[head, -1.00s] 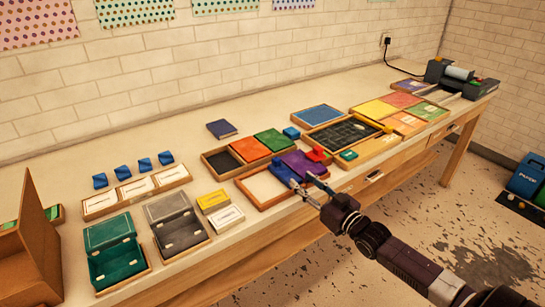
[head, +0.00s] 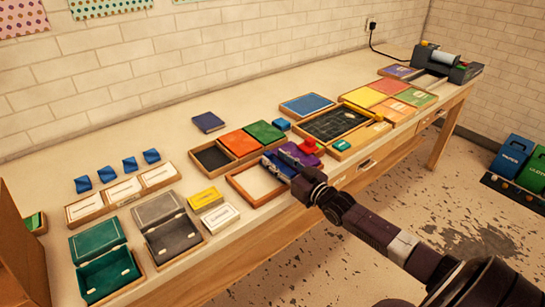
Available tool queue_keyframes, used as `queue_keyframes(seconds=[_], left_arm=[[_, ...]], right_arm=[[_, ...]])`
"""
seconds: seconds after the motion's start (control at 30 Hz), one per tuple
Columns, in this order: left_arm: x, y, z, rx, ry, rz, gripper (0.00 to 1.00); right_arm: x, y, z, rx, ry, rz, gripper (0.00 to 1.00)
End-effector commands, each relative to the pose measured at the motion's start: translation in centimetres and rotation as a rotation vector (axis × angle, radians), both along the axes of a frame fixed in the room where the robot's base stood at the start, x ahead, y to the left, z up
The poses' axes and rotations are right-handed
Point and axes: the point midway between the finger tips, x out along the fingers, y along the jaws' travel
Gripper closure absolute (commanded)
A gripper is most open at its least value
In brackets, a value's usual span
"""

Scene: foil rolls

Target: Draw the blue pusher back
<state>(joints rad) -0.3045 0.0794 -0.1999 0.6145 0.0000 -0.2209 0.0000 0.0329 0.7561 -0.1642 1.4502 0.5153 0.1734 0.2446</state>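The blue pusher (head: 277,167) lies in the right part of a wooden-framed tray (head: 256,203) near the table's front edge. A purple block (head: 297,154) sits against its right side, and a red piece (head: 309,147) stands at the far right of the purple block. My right gripper (head: 291,168) is over the near end of the blue and purple pieces. Its palm hides much of its fingers, so I cannot tell whether they are open, shut or touching the pusher. The left part of the tray shows a bare white floor. My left gripper is not in view.
An orange and green tray (head: 213,158) lies behind. A black grid board (head: 340,121) and a small teal block (head: 340,169) are to the right. Yellow (head: 206,198) and white boxes lie left, beside open grey and green cases.

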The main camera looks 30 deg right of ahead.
Motion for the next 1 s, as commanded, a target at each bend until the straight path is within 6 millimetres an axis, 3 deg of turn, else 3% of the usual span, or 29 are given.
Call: queue_keyframes(seconds=[0.2,0.6,0.93,1.0], left_arm=[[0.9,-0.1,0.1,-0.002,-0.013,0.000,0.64],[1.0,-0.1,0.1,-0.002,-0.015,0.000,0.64],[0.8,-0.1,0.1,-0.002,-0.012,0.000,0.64],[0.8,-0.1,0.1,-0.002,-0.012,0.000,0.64]], right_arm=[[1.7,0.2,0.0,0.001,0.000,0.000,0.64],[2.1,0.2,-0.1,0.000,0.001,0.000,0.64],[2.1,0.2,-0.1,0.000,0.001,0.000,1.00],[2.1,0.2,-0.1,0.000,0.001,0.000,1.00]])
